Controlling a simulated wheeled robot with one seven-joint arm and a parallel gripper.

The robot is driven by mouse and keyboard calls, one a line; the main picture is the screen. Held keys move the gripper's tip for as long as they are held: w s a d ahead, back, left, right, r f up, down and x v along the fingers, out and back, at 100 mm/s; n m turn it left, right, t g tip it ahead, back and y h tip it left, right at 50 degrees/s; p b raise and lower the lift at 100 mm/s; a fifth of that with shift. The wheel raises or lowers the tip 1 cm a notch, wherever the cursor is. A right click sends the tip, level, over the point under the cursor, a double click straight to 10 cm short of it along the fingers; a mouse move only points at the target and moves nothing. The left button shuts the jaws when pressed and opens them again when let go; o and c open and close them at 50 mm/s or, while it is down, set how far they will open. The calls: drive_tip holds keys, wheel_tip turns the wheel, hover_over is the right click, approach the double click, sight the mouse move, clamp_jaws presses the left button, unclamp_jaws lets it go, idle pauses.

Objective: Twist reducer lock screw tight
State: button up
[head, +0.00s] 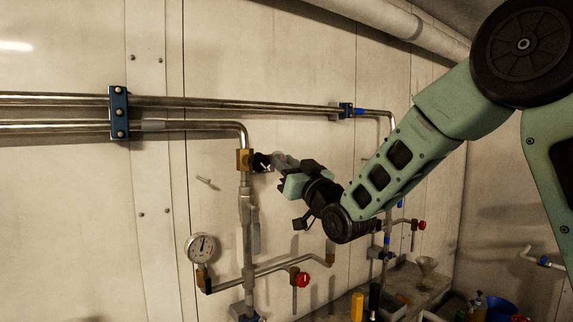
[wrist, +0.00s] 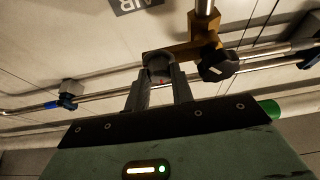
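A brass reducer body (head: 244,160) sits on the vertical pipe in the head view. It also shows at the top of the wrist view (wrist: 205,32). A dark round screw head (wrist: 158,62) stands at the end of its left branch. A black faceted knob (wrist: 218,65) sits on its lower right. My gripper (head: 272,161) points left at the brass body. In the wrist view the two fingers of my gripper (wrist: 160,82) are apart, with the screw head between or just beyond their tips. I cannot tell whether they touch it.
A pressure gauge (head: 202,247) and a red-handled valve (head: 301,279) lie below. Blue pipe clamps (head: 119,112) hold pipes along the wall. A second red valve (head: 421,225) is at right. The wall left of the vertical pipe is mostly free.

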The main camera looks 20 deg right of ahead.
drive_tip(key=shift+f+m+b, duration=0.1)
drive_tip(key=shift+m+b, duration=0.3)
drive_tip(key=shift+b, duration=0.1)
drive_tip(key=shift+c, duration=0.3)
drive_tip(key=shift+s+a+r+m+g+h+b, duration=0.15)
drive_tip(key=shift+m+g+h+b, duration=0.4)
drive_tip(key=shift+m+h+b, duration=2)
drive_tip(key=shift+w+a+r+m+g+h+b, duration=0.15)
drive_tip(key=shift+m+g+h+b, duration=0.35)
drive_tip(key=shift+m, duration=4.15)
drive_tip(key=shift+s+r+m+g+h+b, duration=0.15)
drive_tip(key=shift+m+g+h+b, duration=0.85)
drive_tip(key=shift+m, duration=2.6)
drive_tip(key=shift+t+h, duration=0.25)
drive_tip(key=shift+t, duration=0.1)
drive_tip(key=o, duration=1)
